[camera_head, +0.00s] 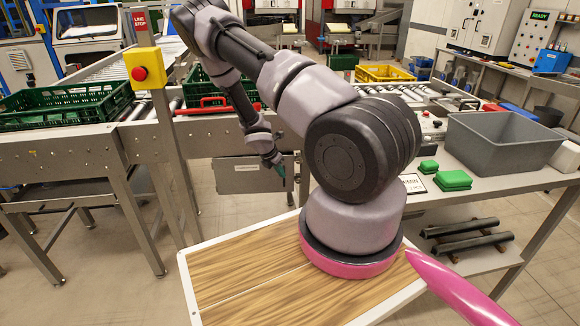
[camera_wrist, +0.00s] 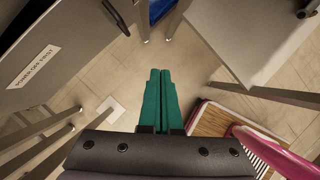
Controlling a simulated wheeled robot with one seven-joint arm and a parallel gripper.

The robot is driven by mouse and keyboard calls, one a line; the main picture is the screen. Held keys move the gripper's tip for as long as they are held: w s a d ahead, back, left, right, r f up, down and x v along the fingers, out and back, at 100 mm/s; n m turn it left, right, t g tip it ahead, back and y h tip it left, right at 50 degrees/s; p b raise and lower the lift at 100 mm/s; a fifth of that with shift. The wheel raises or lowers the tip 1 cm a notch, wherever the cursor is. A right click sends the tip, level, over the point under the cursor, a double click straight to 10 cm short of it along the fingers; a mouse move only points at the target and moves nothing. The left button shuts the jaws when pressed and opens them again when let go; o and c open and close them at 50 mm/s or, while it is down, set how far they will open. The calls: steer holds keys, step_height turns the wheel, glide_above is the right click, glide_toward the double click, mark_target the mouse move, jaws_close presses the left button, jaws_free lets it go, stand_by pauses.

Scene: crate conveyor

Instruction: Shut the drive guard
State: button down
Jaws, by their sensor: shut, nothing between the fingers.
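The drive guard appears to be the grey panel (camera_head: 235,178) with a small white label, below the conveyor frame in the head view. In the wrist view a grey panel (camera_wrist: 75,28) with a "POWER OFF FIRST" label fills the upper left. I cannot tell how far open it stands. My gripper (camera_head: 281,171) is low, at the panel's right end in the head view. In the wrist view my gripper (camera_wrist: 160,74) has its teal fingers together, with nothing between them. The fingers point toward the floor, to the right of the panel and apparently apart from it.
The conveyor carries a green crate (camera_head: 66,106). A bench at right holds a grey bin (camera_head: 503,142) and green blocks (camera_head: 453,180). Conveyor legs (camera_head: 133,222) flank open floor.

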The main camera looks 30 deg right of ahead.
mark_target(290, 165)
steer(key=w+d+r+n+t+h, duration=0.1)
steer(key=w+n, duration=0.1)
steer(key=n, duration=1.2)
steer(key=w+d+r+n+t+h, duration=0.1)
steer(key=w+d+r+n, duration=0.1)
steer(key=n, duration=1.2)
steer(key=x, duration=0.7)
steer(key=w+x, duration=0.1)
steer(key=x, duration=0.2)
steer(key=shift+w+f, duration=0.2)
steer(key=shift+f, duration=0.15)
steer(key=shift+w+d, duration=0.2)
steer(key=shift+w, duration=0.25)
steer(key=shift+w+d, duration=0.2)
steer(key=shift+w, duration=0.25)
